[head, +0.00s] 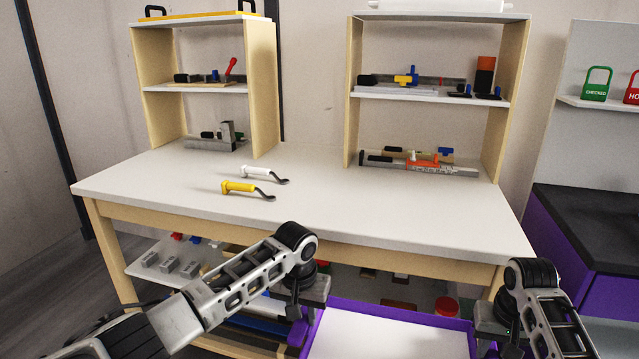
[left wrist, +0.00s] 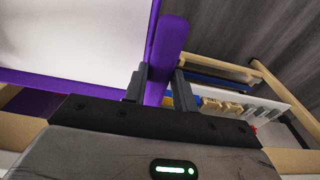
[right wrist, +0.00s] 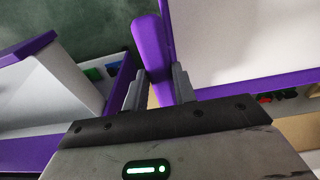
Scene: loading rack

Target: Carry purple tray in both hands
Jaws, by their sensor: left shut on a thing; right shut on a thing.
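The purple tray (head: 393,306) has a pale, bare inner floor and shows at the bottom of the head view, in front of the workbench. Its near part is cut off by the picture edge. My left gripper (head: 306,312) is at the tray's left side. In the left wrist view its fingers (left wrist: 158,88) are shut on the purple side handle (left wrist: 166,50). My right gripper (head: 490,335) is at the tray's right side. In the right wrist view its fingers (right wrist: 160,90) are shut on the other purple handle (right wrist: 152,50).
The white workbench (head: 310,205) stands just beyond the tray. A yellow-handled tool (head: 240,187) and a white-handled tool (head: 257,172) lie on it; its front is clear. Two shelf units (head: 265,90) stand at its back. A purple cabinet (head: 575,245) with a dark top is at right.

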